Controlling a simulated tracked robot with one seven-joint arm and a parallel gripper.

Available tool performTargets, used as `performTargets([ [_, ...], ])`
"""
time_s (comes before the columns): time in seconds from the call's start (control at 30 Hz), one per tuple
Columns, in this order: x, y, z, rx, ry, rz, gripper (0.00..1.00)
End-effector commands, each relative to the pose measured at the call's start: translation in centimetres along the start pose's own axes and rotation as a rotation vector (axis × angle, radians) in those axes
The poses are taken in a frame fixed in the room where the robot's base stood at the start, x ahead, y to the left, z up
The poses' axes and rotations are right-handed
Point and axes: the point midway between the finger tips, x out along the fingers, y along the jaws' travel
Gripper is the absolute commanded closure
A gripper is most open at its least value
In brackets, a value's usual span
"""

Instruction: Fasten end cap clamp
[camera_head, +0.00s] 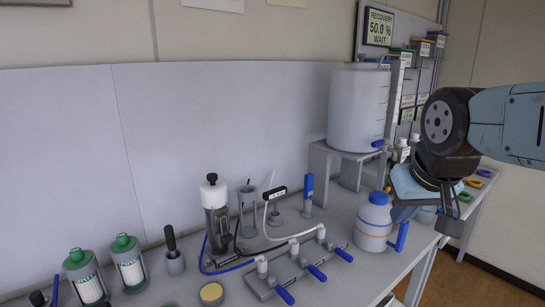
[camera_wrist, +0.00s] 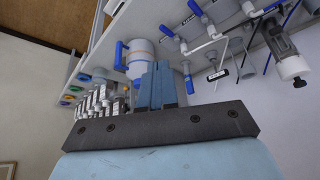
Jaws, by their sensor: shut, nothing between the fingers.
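My gripper (camera_head: 450,224) hangs at the right above the bench edge, just right of the white jar with a blue lid (camera_head: 375,222). In the wrist view its two blue fingers (camera_wrist: 160,85) are together with nothing between them. No end cap clamp can be made out for certain. Two clear cylinders with green caps, one nearer the middle (camera_head: 128,262) and one further left (camera_head: 87,277), stand at the front left.
A valve manifold with blue levers (camera_head: 297,267) and hoses lies between the column and the jar. A large white tank (camera_head: 357,103) sits on a grey stand (camera_head: 322,160) behind. A display (camera_head: 380,27) reads "RECOVERY 50.0 % WAIT". Coloured rings (camera_head: 474,183) lie at the far right.

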Motion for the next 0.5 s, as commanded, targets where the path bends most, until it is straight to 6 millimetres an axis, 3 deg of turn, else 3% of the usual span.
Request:
performTargets([
  [0.13,-0.7,0.4,0.3,0.024,0.001,0.001,1.0],
  [0.27,0.1,-0.6,-0.8,0.073,-0.011,-0.014,1.0],
  [0.5,3.4,-5.3,-4.8,0.283,-0.059,-0.063,1.0],
])
